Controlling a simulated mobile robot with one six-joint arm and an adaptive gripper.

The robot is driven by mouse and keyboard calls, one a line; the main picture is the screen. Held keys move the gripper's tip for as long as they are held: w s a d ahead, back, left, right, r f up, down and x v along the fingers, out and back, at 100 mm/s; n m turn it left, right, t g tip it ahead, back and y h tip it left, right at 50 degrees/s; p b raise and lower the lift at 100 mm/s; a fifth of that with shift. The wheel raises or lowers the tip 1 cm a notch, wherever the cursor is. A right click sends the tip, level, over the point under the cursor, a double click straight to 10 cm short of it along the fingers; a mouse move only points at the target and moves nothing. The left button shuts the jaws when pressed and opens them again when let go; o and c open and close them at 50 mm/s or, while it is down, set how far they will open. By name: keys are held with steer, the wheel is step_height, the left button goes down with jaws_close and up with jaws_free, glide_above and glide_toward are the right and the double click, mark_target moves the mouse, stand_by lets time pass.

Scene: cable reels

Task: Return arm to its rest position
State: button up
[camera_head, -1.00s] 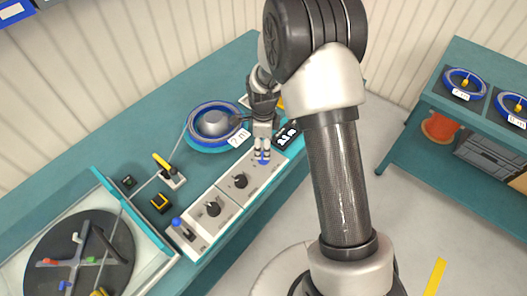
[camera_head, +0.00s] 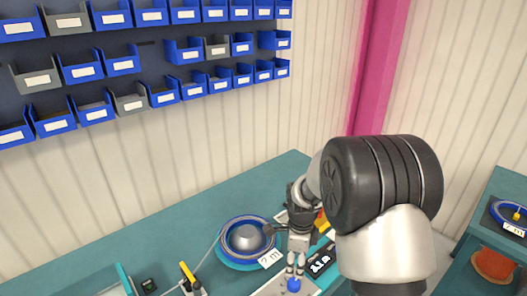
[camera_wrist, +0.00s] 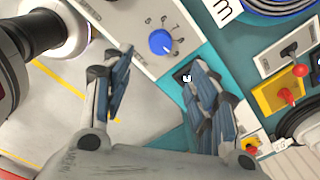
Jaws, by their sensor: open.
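My gripper (camera_head: 294,268) is above the control panel (camera_head: 270,287) at the front edge of the teal bench. It also shows in the wrist view (camera_wrist: 160,95), with its two fingers spread apart and nothing between them. A blue knob (camera_wrist: 160,41) on the panel, with a printed number scale around it, lies just beyond the fingertips and apart from them. In the head view the blue knob (camera_head: 294,285) shows right below the fingertips. My arm's large joint hides part of the bench's right end.
A blue-rimmed cable reel (camera_head: 247,238) with a "? m" label lies left of my gripper on the bench (camera_head: 150,245). A yellow-handled tool (camera_head: 188,273) stands further left. Blue bins (camera_head: 110,60) line the back wall. A second teal shelf (camera_head: 510,183) with reels stands at the right.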

steer(key=s+r+n+t, duration=0.1)
steer(key=s+r+n, duration=0.45)
steer(key=r, duration=0.35)
steer(key=s+r+n+t, duration=0.1)
steer(key=s+r+n, duration=0.45)
steer(key=r, duration=0.35)
steer(key=s+r+n+t, duration=0.2)
steer(key=s+r+n, duration=0.2)
steer(key=s+n, duration=0.6)
steer(key=s, duration=0.6)
steer(key=shift+s+d+r+n, duration=0.15)
steer(key=shift+n, duration=0.15)
steer(key=shift+c, duration=0.3)
